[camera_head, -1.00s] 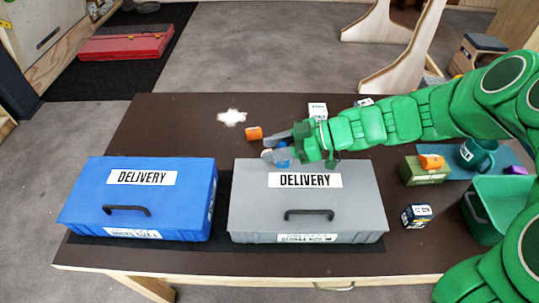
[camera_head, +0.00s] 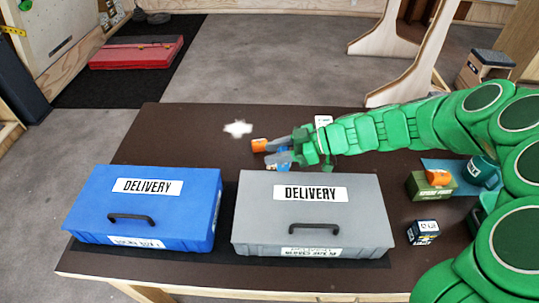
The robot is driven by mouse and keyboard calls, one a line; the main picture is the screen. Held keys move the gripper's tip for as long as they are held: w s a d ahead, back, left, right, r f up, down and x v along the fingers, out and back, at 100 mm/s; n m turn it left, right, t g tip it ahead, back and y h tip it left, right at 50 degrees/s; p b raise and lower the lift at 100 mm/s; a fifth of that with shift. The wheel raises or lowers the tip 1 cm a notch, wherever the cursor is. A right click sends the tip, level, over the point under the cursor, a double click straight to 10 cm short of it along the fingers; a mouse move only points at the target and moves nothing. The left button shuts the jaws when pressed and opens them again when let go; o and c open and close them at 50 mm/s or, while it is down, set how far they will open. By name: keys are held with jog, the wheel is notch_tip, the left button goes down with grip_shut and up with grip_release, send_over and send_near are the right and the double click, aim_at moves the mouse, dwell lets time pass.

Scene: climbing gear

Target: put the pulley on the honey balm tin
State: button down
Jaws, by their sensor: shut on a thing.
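My gripper (camera_head: 270,152) reaches in from the right over the far middle of the table, its grey fingers pointing left. It is shut on a small blue thing (camera_head: 284,167), which looks like the pulley and is mostly hidden by the fingers. A small orange thing (camera_head: 259,145) stands on the table just left of the fingertips. It may be the honey balm tin, but its label is too small to read.
A blue delivery box (camera_head: 165,186) and a grey delivery box (camera_head: 360,198) fill the front. At right are a green box (camera_head: 432,190) with an orange item (camera_head: 438,177), a teal mug (camera_head: 482,171) and a small dark box (camera_head: 423,232). A white patch (camera_head: 238,128) lies far left.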

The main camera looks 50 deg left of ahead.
jog(key=shift+w+a+f, duration=0.8)
jog(key=shift+a+f, duration=0.5)
jog(key=shift+w+a+f, duration=0.75)
jog(key=shift+a+f, duration=0.55)
jog(key=shift+w+a+f, duration=0.8)
jog(key=shift+a+f, duration=0.5)
jog(key=shift+f, duration=1.55)
jog(key=shift+f, duration=0.1)
jog(key=c, duration=0.7)
grip_release()
jog(key=shift+w+d+r, duration=0.1)
jog(key=shift+r, duration=0.1)
jog(key=v, duration=1.1)
jog(key=shift+w+d+r, duration=0.15)
jog(key=shift+w+d, duration=0.1)
